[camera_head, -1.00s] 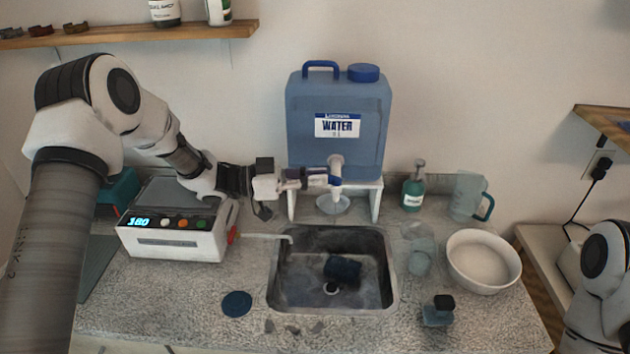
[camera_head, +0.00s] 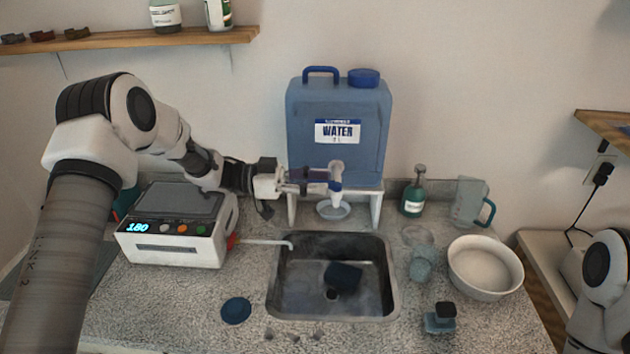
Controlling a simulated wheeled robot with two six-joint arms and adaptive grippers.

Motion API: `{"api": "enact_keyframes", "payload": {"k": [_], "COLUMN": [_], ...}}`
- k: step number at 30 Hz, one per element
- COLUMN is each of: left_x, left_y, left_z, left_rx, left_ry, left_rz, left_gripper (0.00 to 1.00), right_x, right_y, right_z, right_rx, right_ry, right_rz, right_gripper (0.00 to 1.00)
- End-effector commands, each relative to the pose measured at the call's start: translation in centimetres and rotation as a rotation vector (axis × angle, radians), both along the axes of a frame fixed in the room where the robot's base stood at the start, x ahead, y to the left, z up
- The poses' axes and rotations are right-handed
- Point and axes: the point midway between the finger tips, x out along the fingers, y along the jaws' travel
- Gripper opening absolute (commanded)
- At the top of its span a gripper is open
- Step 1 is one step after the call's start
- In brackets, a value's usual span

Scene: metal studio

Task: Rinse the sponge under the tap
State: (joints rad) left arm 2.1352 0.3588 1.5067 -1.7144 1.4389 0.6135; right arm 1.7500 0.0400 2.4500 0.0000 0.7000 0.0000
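The dark blue sponge (camera_head: 344,276) lies on the floor of the sink basin (camera_head: 290,295), beside the drain. It is below and in front of the tap. The white and blue tap (camera_head: 336,180) sticks out from the lower front of the blue water container (camera_head: 310,105). My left gripper (camera_head: 318,181) reaches in from the left with its fingers right at the tap. Whether they touch or grip it cannot be told, and the finger gap is too small to read. Part of my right arm shows at the right edge; its gripper is out of view.
A white device with a lit display (camera_head: 170,245) stands left of the sink. A green bottle (camera_head: 413,195), a clear jug (camera_head: 468,203), a white bowl (camera_head: 485,268) and a small dark-topped item (camera_head: 440,317) are to the right. A blue disc (camera_head: 236,310) lies front left.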

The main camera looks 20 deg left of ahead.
Motion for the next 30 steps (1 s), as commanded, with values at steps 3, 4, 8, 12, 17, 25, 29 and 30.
{"api": "enact_keyframes", "payload": {"k": [3,4,8,12,17,25,29,30], "left_x": [0.0,0.0,-0.1,-0.7,-1.7,-2.9,-3.0,-3.0], "left_y": [0.0,0.0,0.6,3.0,7.1,11.3,11.5,11.5], "left_z": [0.0,0.0,0.1,0.1,0.1,0.0,0.0,0.0], "left_rx": [0.0,-0.001,-0.001,-0.004,-0.002,0.0,0.001,0.001], "left_ry": [0.0,0.0,-0.001,-0.002,-0.003,0.0,0.0,0.0], "left_rz": [0.001,0.001,0.002,0.005,0.005,0.001,-0.001,-0.001], "left_gripper": [0.38,0.38,0.38,0.38,0.38,0.38,0.38,0.38], "right_x": [0.0,0.0,0.0,0.0,0.0,0.0,0.0,0.0], "right_y": [0.0,0.0,0.0,0.0,0.0,0.0,0.0,0.0], "right_z": [0.0,0.0,0.0,0.0,0.0,0.0,0.0,0.0], "right_rx": [0.0,0.0,0.0,0.0,0.0,0.0,0.0,0.0], "right_ry": [0.0,0.0,0.0,0.0,0.0,0.0,0.0,0.0], "right_rz": [0.0,0.0,0.0,0.0,0.0,0.0,0.0,0.0], "right_gripper": [0.4,0.4,0.4,0.4,0.4,0.4,0.4,0.4]}}
